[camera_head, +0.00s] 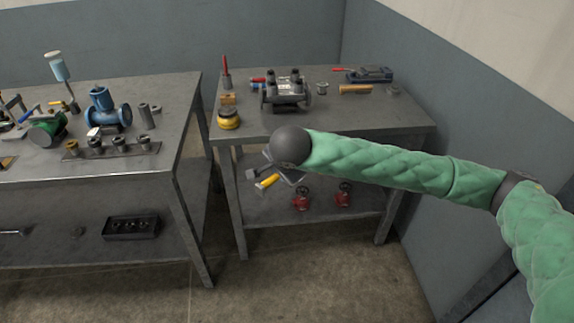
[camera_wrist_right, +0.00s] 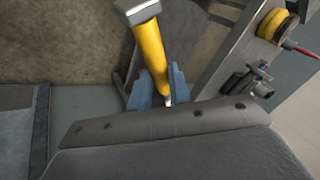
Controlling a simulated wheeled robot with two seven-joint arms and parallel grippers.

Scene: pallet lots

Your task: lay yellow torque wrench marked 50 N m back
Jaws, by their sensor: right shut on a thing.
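The yellow torque wrench (camera_head: 267,182) shows in the head view just below the dark wrist end of my right arm, in front of the right table. In the right wrist view the wrench (camera_wrist_right: 150,48) runs from the top edge down between the blue-grey fingers of my right gripper (camera_wrist_right: 158,82). The right gripper is shut on it, and the wrench is in the air. A light metal part (camera_wrist_right: 136,10) of it is cut off by the top edge. No marking on it can be read. My right arm hides part of the gripper in the head view. My left gripper is out of view.
The right table (camera_head: 350,119) holds a grey valve body (camera_head: 285,92), a yellow-black round item (camera_head: 229,119) and a hammer (camera_head: 356,89). Two red valves (camera_head: 302,199) stand on its lower shelf. The left table (camera_head: 178,128) holds several parts; a gap separates the tables.

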